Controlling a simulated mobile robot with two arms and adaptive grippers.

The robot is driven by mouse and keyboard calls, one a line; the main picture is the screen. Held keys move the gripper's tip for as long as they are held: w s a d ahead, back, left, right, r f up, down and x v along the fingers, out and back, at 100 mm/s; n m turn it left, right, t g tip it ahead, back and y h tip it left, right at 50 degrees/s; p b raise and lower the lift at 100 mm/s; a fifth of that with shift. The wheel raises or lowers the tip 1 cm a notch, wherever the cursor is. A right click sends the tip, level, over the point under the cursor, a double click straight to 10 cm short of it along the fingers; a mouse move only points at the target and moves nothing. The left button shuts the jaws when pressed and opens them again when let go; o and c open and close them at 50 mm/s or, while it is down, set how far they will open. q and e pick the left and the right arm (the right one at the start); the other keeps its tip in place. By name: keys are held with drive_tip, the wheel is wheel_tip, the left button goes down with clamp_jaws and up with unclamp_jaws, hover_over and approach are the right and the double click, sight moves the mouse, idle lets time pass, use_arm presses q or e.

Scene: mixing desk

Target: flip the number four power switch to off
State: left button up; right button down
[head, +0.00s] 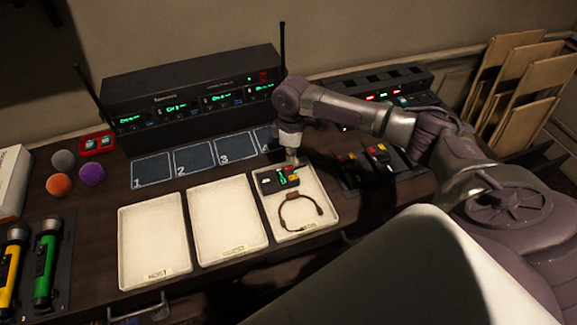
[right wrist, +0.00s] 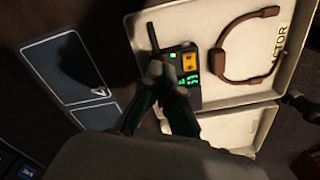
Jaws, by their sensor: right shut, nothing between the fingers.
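My right gripper (head: 292,160) is shut and empty, pointing down at the pack's far end. In the right wrist view its fingertips (right wrist: 163,72) overlap the pack's near edge. I cannot tell whether they touch it. No switch marked four is readable. My left gripper is not in view.
A brown headset band (head: 284,214) lies in the same tray. Two empty trays (head: 153,245) (head: 227,218) stand to its left. Behind are numbered dark pads (head: 194,160) and a black receiver (head: 185,88) with green displays. A rack (head: 352,180) of packs stands right of the tray.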

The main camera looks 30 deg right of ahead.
sight(291, 166)
drive_tip(key=shift+s+f+b, duration=0.1)
drive_tip(key=shift+f+b, duration=0.3)
drive_tip(key=shift+f, duration=0.85)
idle(0.4)
drive_tip(key=shift+r, duration=0.1)
drive_tip(key=shift+r+p, duration=0.75)
drive_tip(key=shift+p, duration=0.35)
wheel_tip(291, 166, up, 6)
drive_tip(key=p, duration=0.6)
drive_tip(key=shift+f, duration=0.25)
drive_tip(key=shift+f, duration=0.1)
